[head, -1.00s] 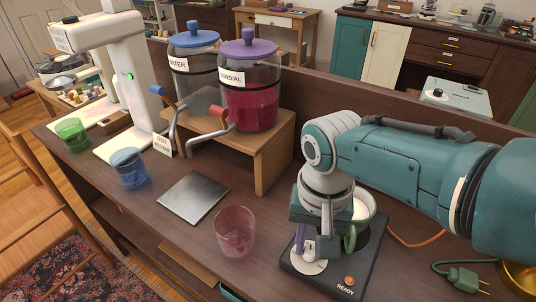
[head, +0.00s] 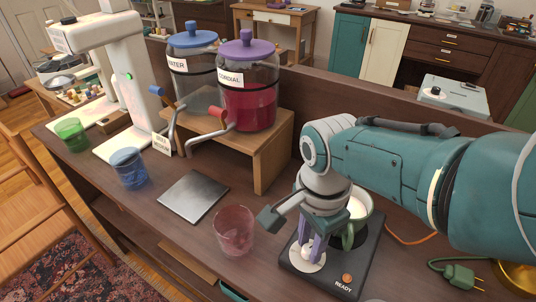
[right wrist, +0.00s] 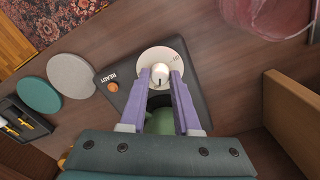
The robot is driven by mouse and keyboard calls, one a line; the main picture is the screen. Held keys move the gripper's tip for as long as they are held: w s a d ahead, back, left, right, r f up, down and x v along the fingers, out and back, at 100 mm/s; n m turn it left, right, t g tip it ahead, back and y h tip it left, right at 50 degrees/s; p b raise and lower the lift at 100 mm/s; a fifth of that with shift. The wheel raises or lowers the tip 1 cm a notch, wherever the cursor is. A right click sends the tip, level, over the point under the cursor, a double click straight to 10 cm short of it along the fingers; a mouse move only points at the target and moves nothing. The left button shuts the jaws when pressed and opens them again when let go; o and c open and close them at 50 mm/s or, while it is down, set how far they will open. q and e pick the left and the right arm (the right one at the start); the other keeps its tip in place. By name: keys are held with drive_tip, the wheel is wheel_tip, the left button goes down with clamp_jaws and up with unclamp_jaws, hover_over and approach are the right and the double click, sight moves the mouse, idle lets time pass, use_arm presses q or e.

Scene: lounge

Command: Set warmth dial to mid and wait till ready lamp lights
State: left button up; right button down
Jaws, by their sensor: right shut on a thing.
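The warmer (head: 325,268) is a dark flat plate at the table's front right, with a pale round dial face (head: 301,262) and a small orange lamp (head: 347,278) marked READY. I cannot tell whether the lamp is lit. A green-handled mug (head: 360,203) with pale contents stands on the warmer, partly hidden by my arm. My right gripper (right wrist: 161,75) points down with its purple fingers shut on the white dial knob (right wrist: 160,69). A dark mark on the knob points toward my palm in the wrist view. My left gripper is out of view.
A pink glass (head: 234,231) stands just left of the warmer. A metal plate (head: 194,196), a blue glass (head: 130,169) and the wooden dispenser stand (head: 271,153) are farther left and back. A green plug (head: 459,275) lies at right.

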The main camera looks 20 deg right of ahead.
sight(310, 247)
drive_tip(key=shift+m, duration=0.6)
drive_tip(key=c, duration=0.6)
unclamp_jaws()
wheel_tip(310, 247, up, 10)
drive_tip(key=p, duration=0.7)
drive_tip(key=shift+d, duration=0.1)
